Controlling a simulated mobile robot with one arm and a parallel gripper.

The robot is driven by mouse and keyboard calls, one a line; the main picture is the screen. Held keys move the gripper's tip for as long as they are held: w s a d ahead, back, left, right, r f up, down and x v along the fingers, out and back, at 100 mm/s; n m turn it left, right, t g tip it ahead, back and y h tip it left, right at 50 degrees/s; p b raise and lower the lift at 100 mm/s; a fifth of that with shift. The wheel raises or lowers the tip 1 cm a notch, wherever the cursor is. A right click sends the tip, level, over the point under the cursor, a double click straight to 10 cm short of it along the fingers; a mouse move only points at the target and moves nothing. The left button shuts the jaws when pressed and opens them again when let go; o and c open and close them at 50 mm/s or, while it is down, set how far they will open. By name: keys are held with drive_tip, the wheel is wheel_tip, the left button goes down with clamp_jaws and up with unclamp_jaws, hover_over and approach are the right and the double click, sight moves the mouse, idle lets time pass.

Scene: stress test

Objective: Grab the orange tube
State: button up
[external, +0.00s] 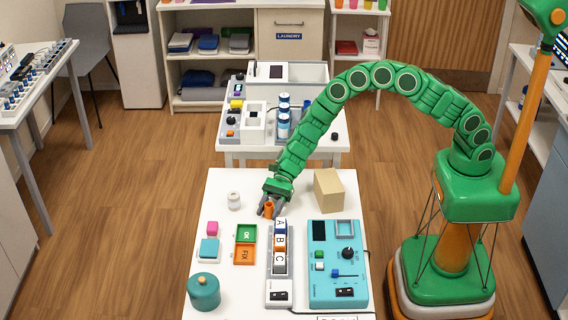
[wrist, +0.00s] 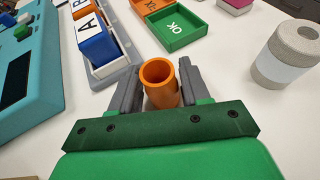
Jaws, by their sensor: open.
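The orange tube (wrist: 160,84) stands upright in the wrist view, its open round top facing up. My gripper (wrist: 158,88) is open, with one grey finger on each side of the tube. I cannot tell whether either finger touches it. In the external view the tube (external: 268,210) shows as a small orange shape at the end of my green arm, near the far part of the white table. My gripper (external: 267,207) is around it there, and the tube's base is partly hidden by the fingers.
A grey rack with lettered blocks (external: 280,248) is close to the tube. Green OK and orange FIX trays (external: 245,255), a teal control box (external: 338,285), a tan block (external: 328,190), a white jar (external: 234,201) and a teal pot (external: 204,292) stand on the table.

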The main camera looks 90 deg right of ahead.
drive_tip(key=shift+x, duration=0.8)
drive_tip(key=c, duration=0.7)
drive_tip(key=shift+r, duration=0.2)
